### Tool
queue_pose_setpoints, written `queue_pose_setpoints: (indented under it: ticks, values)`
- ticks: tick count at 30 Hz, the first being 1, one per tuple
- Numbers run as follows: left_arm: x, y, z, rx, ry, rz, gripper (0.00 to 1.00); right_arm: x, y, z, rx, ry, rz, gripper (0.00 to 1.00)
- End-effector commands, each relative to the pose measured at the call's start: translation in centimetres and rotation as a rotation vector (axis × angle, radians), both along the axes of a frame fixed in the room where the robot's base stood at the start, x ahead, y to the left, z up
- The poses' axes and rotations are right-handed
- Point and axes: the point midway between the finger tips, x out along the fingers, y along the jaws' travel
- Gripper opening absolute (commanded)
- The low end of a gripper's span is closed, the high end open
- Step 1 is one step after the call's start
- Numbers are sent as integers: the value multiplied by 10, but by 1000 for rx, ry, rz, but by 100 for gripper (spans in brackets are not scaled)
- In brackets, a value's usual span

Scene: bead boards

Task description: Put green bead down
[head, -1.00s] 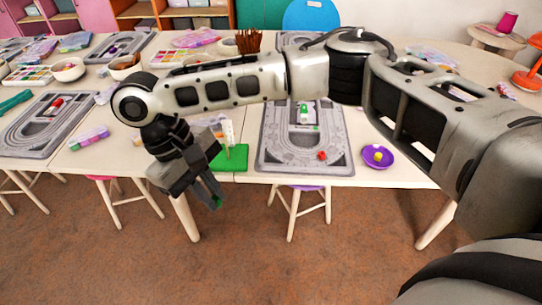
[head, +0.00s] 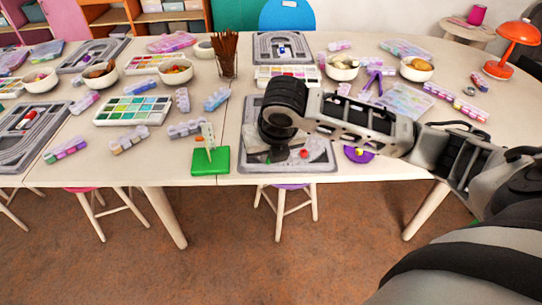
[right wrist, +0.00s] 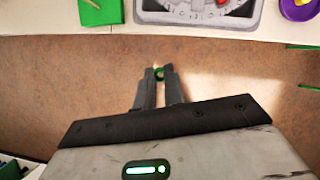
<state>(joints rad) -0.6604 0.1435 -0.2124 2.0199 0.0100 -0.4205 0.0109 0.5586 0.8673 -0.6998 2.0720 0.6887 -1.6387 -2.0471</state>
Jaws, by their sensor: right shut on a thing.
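My right gripper (right wrist: 159,80) is shut on a green bead (right wrist: 159,73), which shows between its fingertips in the right wrist view. Floor shows behind the bead there, with the table edge beyond. In the head view my right arm reaches over a grey bead board (head: 322,163) at the front of the table and hides much of it. The board's edge also shows at the top of the right wrist view (right wrist: 200,20). A red bead (head: 304,154) is on the board. My left gripper is not in view.
A green base (head: 212,165) with a pale upright stands left of the board. A purple bowl (head: 358,155) is to its right, partly hidden by my arm. Paint tray (head: 135,110), brush holder (head: 227,66) and several bowls crowd the table behind.

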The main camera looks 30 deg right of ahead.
Motion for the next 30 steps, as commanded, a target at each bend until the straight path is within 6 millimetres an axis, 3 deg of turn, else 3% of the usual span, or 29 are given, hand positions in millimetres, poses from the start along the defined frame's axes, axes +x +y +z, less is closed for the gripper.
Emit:
queue_pose_setpoints:
  ticks: [5,14,21,30]
  values:
    - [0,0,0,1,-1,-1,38,9,-14,-3,0,4,58,0]
    - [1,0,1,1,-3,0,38,67,-52,-34,2,4,57,0]
    - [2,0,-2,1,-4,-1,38,101,-75,-77,1,5,60,0]
    - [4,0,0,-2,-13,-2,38,117,-86,-102,0,5,61,0]
